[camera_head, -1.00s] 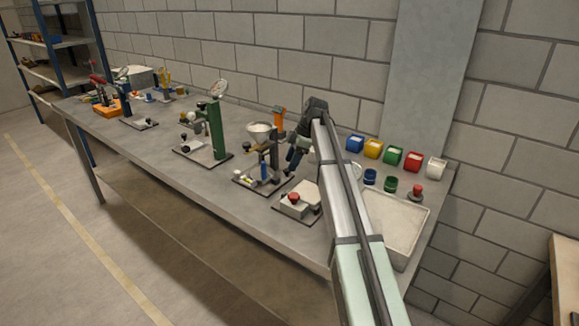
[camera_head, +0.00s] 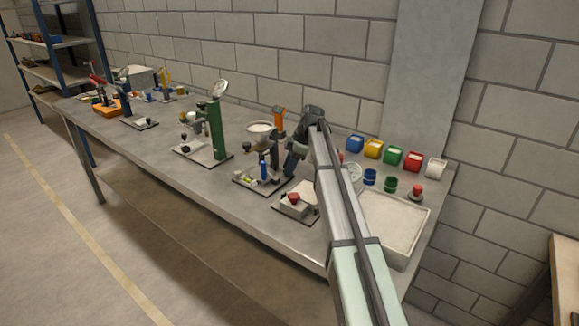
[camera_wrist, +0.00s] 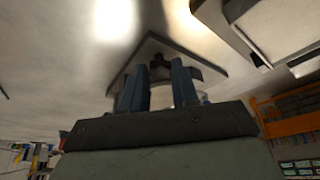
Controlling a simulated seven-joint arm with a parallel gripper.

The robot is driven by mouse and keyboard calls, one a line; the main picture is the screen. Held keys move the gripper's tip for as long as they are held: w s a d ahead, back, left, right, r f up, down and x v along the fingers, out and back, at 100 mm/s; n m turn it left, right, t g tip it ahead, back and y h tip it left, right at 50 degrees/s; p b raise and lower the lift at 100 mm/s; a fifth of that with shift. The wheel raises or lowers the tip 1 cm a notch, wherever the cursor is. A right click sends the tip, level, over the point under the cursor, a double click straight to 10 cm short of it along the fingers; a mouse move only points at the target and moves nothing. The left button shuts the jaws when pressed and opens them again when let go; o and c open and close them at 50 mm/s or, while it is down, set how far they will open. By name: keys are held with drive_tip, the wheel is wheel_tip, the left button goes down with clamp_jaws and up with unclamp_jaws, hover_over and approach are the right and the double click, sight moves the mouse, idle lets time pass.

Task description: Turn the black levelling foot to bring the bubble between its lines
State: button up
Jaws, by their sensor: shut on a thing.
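In the wrist view, the two blue-grey fingers of my gripper (camera_wrist: 158,82) stand on either side of a dark lobed knob, which I take for the black levelling foot (camera_wrist: 160,62). The gripper is shut on it. A pale plate lies beyond the fingertips.
A green stand (camera_head: 216,130) is farther left. Coloured bins (camera_head: 391,155) and a sand tray (camera_head: 412,246) are at right. The bench front (camera_head: 200,190) is clear.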

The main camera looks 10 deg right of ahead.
clamp_jaws()
drive_tip(key=shift+s, duration=0.1)
drive_tip(key=m, duration=0.1)
drive_tip(key=m+t, duration=0.1)
drive_tip(key=m, duration=0.2)
drive_tip(key=shift+s+m+t, duration=0.25)
drive_tip(key=shift+m+t, duration=0.15)
drive_tip(key=m, duration=0.2)
drive_tip(key=m+t+h, duration=0.1)
drive_tip(key=m, duration=0.1)
drive_tip(key=shift+s+a+m, duration=0.1)
drive_tip(key=shift+a+m, duration=0.05)
drive_tip(key=shift+m, duration=0.25)
drive_tip(key=shift+t+h, duration=0.3)
drive_tip(key=o, duration=0.7)
unclamp_jaws()
drive_tip(key=shift+r, duration=0.1)
